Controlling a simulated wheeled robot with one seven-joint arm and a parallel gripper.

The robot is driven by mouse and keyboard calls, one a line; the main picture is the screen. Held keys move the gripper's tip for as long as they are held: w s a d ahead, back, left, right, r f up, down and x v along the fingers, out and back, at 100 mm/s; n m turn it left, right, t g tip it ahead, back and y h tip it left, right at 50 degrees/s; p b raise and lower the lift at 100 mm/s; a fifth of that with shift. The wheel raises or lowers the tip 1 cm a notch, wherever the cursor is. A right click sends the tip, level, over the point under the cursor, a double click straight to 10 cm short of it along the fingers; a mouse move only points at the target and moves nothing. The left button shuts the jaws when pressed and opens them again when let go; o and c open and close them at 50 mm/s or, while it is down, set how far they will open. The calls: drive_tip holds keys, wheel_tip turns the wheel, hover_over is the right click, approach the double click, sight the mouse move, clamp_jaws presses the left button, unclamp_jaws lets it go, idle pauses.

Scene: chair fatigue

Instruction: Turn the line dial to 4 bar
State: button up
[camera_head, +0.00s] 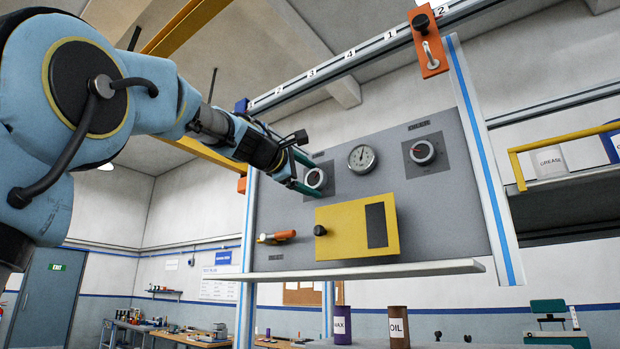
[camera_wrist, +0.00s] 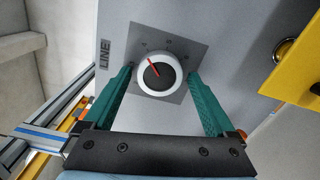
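The line dial (camera_wrist: 158,73) is a white-rimmed knob with a dark face and a red pointer, on a darker square plate marked LINE. In the head view my gripper (camera_head: 303,173) is at the panel's left side, by the dial.
A round gauge (camera_head: 362,158) and a second dial (camera_head: 422,152) are to the right on the panel. A yellow box (camera_head: 345,228) with a black knob juts out below. An orange-handled valve (camera_head: 278,237) is at lower left. A shelf ledge (camera_head: 400,269) runs beneath.

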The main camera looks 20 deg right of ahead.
drive_tip(key=shift+o, duration=0.4)
drive_tip(key=shift+s+a, duration=0.2)
drive_tip(key=shift+a, duration=0.15)
drive_tip(key=b+v, duration=0.4)
drive_tip(key=v, duration=0.6)
